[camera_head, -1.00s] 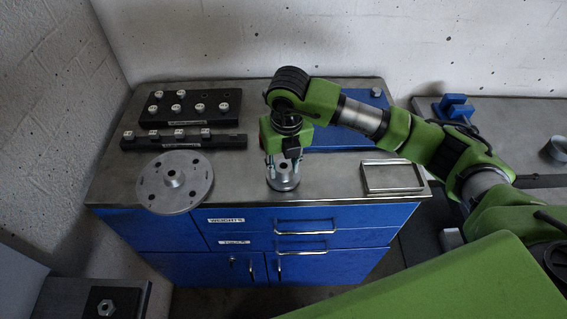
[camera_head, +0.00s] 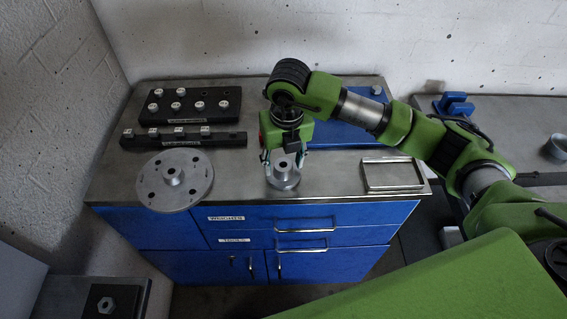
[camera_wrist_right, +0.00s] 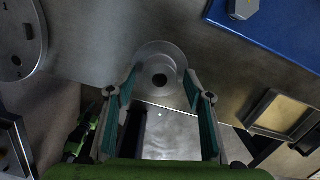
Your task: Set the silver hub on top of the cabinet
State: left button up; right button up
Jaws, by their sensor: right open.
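The silver hub (camera_head: 283,176) stands upright on the metal top of the blue cabinet (camera_head: 330,183), near its front edge. It has a round flange and a raised centre with a hole. My right gripper (camera_head: 285,158) is open just above the hub, with its fingers pointing down and apart. In the right wrist view the hub (camera_wrist_right: 160,70) lies just beyond the two spread fingertips, and nothing is between the fingers. My left gripper is not in view.
A silver disc (camera_head: 174,180) lies left of the hub. Two black blocks with several small weights (camera_head: 190,105) stand behind it. A shallow metal tray (camera_head: 393,174) lies to the right, and a blue panel (camera_head: 345,136) lies behind the arm.

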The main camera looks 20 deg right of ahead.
aim_at(285, 170)
notch_tip(285, 170, up, 11)
jog(key=s+b, duration=0.1)
jog(key=b, duration=0.1)
jog(key=shift+s, duration=0.2)
jog(key=shift+f, duration=0.15)
